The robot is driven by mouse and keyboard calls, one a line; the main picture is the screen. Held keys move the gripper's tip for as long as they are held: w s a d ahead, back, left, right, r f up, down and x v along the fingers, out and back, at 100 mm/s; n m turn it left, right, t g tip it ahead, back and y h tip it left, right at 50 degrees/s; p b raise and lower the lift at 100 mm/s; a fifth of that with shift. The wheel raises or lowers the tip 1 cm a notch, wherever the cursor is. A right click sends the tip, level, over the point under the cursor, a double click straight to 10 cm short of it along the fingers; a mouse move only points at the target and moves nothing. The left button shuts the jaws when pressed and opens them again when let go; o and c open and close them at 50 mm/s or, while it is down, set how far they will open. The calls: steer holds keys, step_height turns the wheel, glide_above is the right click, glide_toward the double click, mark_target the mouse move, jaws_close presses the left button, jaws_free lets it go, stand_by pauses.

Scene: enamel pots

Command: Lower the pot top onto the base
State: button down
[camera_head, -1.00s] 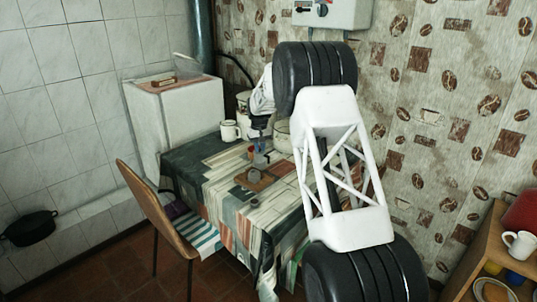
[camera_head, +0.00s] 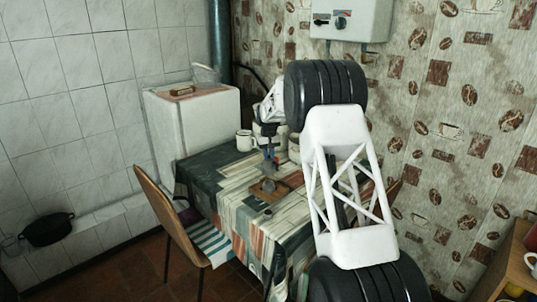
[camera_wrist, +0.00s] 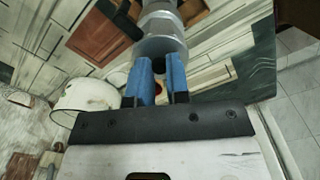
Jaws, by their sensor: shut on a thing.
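The pot top (camera_wrist: 160,46) is a grey metal piece with a round rim, held between the blue fingers of my gripper (camera_wrist: 160,66) in the wrist view. In the head view my gripper (camera_head: 268,162) points down over a brown board (camera_head: 283,188) on the table. A small grey piece on this board, which looks like the base (camera_head: 267,184), is below the gripper. In the wrist view more grey metal shows beyond the rim. I cannot tell whether top and base touch, as the top hides the join.
A white enamel pot (camera_wrist: 88,95) stands beside the gripper in the wrist view. In the head view a white mug (camera_head: 244,140) stands at the table's back and a chair (camera_head: 170,212) at its left. The front of the patterned tablecloth (camera_head: 240,215) is mostly clear.

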mark_target(269, 167)
steer(key=shift+f, duration=2.05)
steer(key=shift+f, duration=1.5)
stand_by(1.4)
steer(key=c, duration=1)
jaws_free()
steer(key=shift+r, duration=0.1)
steer(key=shift+r, duration=3.8)
